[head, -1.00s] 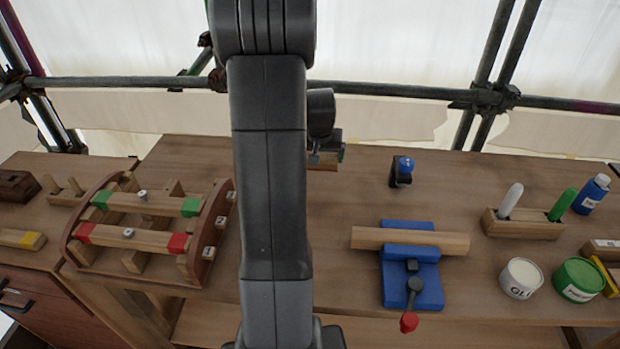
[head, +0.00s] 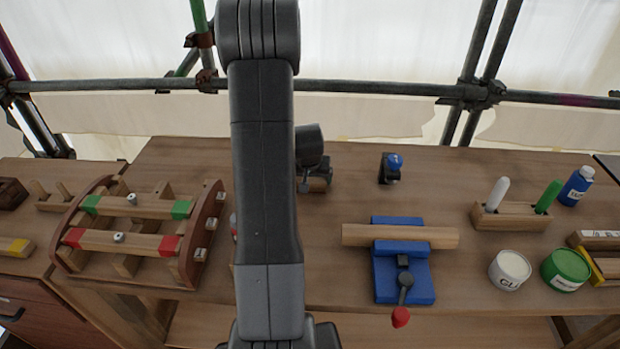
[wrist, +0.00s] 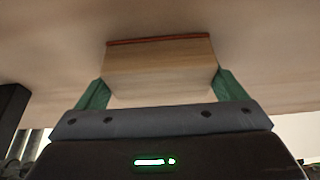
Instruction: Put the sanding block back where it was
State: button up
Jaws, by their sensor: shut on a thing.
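The sanding block (wrist: 160,62) is a pale wooden block with a thin reddish-brown layer along its far edge. My gripper (wrist: 160,88) is shut on it, with one green finger on each side in the wrist view. In the head view my gripper (head: 316,180) is just right of my arm, over the back middle of the workbench (head: 330,275). The block (head: 319,184) shows there only as a small brown piece, partly hidden by my wrist. I cannot tell whether it touches the bench top.
A blue-topped tool (head: 391,168) stands to the right. In front are a blue vise (head: 405,280) and a wooden bar (head: 355,235). A curved wooden frame (head: 195,250) is at left. A marker holder (head: 515,220) and tins (head: 510,270) are at right. My arm hides part of the bench.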

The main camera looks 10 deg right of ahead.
jog(key=o, duration=0.7)
jog(key=shift+f, duration=0.1)
jog(key=shift+r, duration=0.35)
jog(key=v, duration=1.1)
jog(key=shift+s+a+r, duration=0.1)
jog(key=shift+s+r, duration=0.1)
jog(key=shift+r, duration=0.1)
